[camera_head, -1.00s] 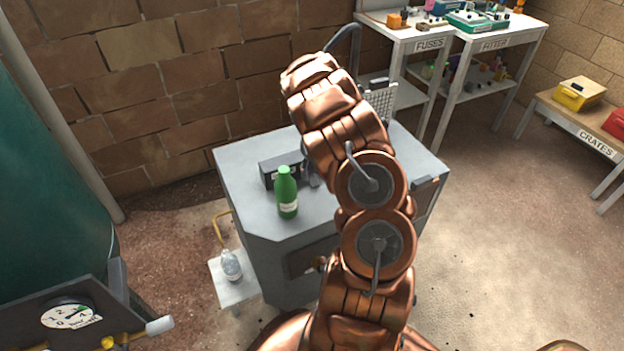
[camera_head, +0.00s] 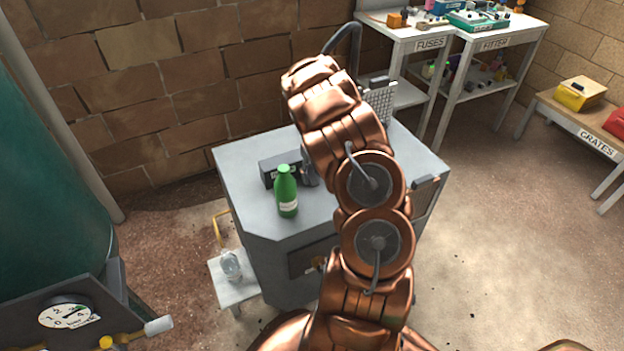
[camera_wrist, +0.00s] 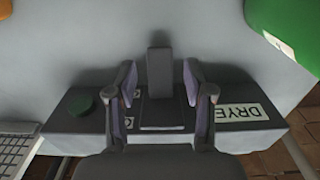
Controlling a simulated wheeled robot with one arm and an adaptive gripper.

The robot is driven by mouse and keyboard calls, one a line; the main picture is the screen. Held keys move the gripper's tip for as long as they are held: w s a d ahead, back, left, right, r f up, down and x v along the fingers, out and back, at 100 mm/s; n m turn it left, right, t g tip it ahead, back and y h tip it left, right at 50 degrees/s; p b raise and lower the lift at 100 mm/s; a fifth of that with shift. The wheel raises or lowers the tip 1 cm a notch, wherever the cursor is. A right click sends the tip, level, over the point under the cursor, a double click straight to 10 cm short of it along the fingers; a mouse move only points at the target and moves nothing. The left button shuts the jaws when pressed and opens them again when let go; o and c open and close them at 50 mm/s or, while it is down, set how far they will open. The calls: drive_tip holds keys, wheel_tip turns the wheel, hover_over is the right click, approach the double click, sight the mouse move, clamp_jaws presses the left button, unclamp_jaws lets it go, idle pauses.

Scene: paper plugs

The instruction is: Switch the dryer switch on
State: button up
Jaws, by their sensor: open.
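The dryer switch box (camera_wrist: 75,112) is a dark box marked DRYER across the wrist view, with a green round button at its left end. A grey upright lever (camera_wrist: 159,65) rises from its middle. My gripper (camera_wrist: 158,82) is open, with one finger on each side of the lever; I cannot tell whether either finger touches it. In the head view the box (camera_head: 268,172) sits on the grey cabinet top (camera_head: 245,155), partly hidden by my arm and a green bottle. I cannot tell from the lever whether the switch is on.
The green bottle (camera_head: 287,190) stands close in front of the box and shows at the top right of the wrist view (camera_wrist: 290,30). A small clear bottle (camera_head: 231,266) stands on a low side shelf.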

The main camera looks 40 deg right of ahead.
drive_tip(key=shift+f+b, duration=0.55)
drive_tip(key=shift+f, duration=0.65)
drive_tip(key=shift+c, duration=0.4)
drive_tip(key=c, duration=0.7)
drive_tip(key=shift+o, duration=0.2)
